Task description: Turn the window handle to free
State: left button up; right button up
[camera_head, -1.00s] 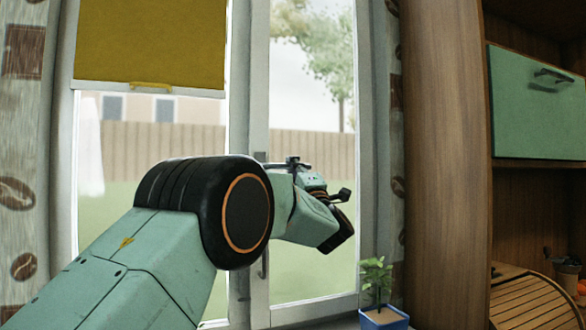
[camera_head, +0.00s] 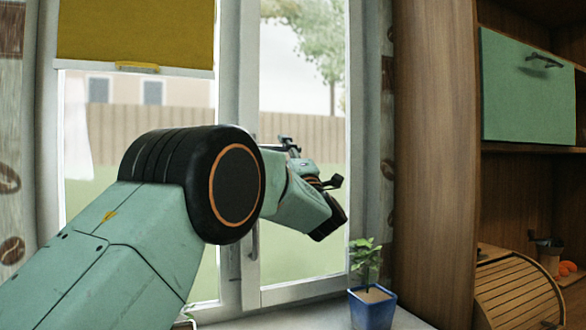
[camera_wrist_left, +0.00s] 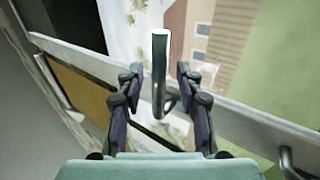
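The window handle (camera_wrist_left: 158,75) is a grey bar with a rounded end, on the pale window frame (camera_wrist_left: 85,62) in the left wrist view. My left gripper (camera_wrist_left: 158,72) is open, with one finger on each side of the bar and visible gaps between. In the head view my left gripper (camera_head: 285,146) is in front of the window's right pane, and my arm partly hides the frame there. I cannot make out the held-around handle clearly in that view. A second, lower handle (camera_head: 254,241) shows on the frame below my arm. My right gripper is not in view.
A potted plant (camera_head: 371,303) in a blue pot stands on the sill to the right. A yellow blind (camera_head: 137,32) hangs at upper left. A wooden cabinet side (camera_head: 435,160) rises at the right, with a green flap door (camera_head: 528,92) and a slatted wooden thing (camera_head: 518,296) on a shelf.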

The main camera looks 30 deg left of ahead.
pick_arm(q)
jog(key=v, duration=1)
jog(key=shift+d, duration=0.25)
jog(key=shift+s, duration=0.15)
jog(key=shift+f, duration=0.1)
